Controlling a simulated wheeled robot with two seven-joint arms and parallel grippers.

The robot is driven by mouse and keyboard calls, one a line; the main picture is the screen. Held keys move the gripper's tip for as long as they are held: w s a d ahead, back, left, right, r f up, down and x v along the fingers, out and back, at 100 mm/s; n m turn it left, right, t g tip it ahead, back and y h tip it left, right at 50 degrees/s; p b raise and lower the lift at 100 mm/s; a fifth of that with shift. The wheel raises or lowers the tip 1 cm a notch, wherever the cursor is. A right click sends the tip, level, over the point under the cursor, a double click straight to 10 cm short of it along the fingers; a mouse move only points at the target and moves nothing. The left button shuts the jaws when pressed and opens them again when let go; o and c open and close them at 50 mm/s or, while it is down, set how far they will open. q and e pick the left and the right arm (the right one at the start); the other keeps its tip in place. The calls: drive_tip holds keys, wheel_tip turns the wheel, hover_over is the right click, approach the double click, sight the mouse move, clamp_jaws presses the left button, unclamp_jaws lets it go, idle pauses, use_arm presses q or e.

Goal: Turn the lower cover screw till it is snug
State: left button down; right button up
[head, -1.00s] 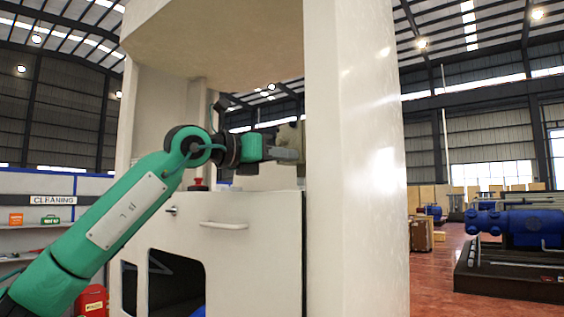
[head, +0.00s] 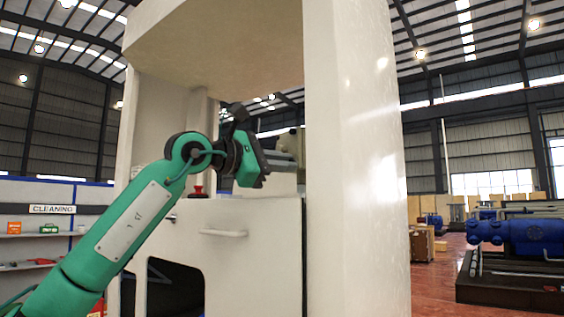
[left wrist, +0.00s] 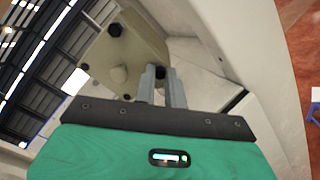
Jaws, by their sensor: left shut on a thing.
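The beige dispenser body (left wrist: 128,48) fills the upper left of the left wrist view, with several round knobs or screw heads on it. It shows partly in the head view (head: 289,142), behind my gripper. My left gripper (left wrist: 161,76) has its two grey fingers close together around a small dark screw head (left wrist: 160,72) at the dispenser's edge. The screw is mostly hidden between the fingertips. In the head view the left gripper (head: 296,161) reaches right into the white cabinet's opening, and its tips are partly hidden. I cannot tell how snug the screw is. My right gripper is in neither view.
A white cabinet frame surrounds the work area, with a thick post (head: 355,170) close to the right of my gripper. A red button (head: 198,191) stands on the cabinet ledge below the arm. A handle (head: 223,233) sticks out from the front panel.

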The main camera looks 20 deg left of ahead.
use_arm(q)
drive_tip(key=m, duration=0.3)
drive_tip(key=shift+m+p, duration=0.3)
drive_tip(key=shift+m, duration=0.1)
drive_tip(key=m+p, duration=0.1)
drive_tip(key=m, duration=0.3)
drive_tip(key=m+p, duration=0.1)
drive_tip(key=m, duration=0.3)
drive_tip(key=shift+m, duration=0.4)
drive_tip(key=shift+f+m+p, duration=0.1)
drive_tip(key=shift+m+p, duration=0.2)
drive_tip(key=shift+m, duration=1.2)
drive_tip(key=c, duration=1.5)
unclamp_jaws()
drive_tip(key=shift+o, duration=0.2)
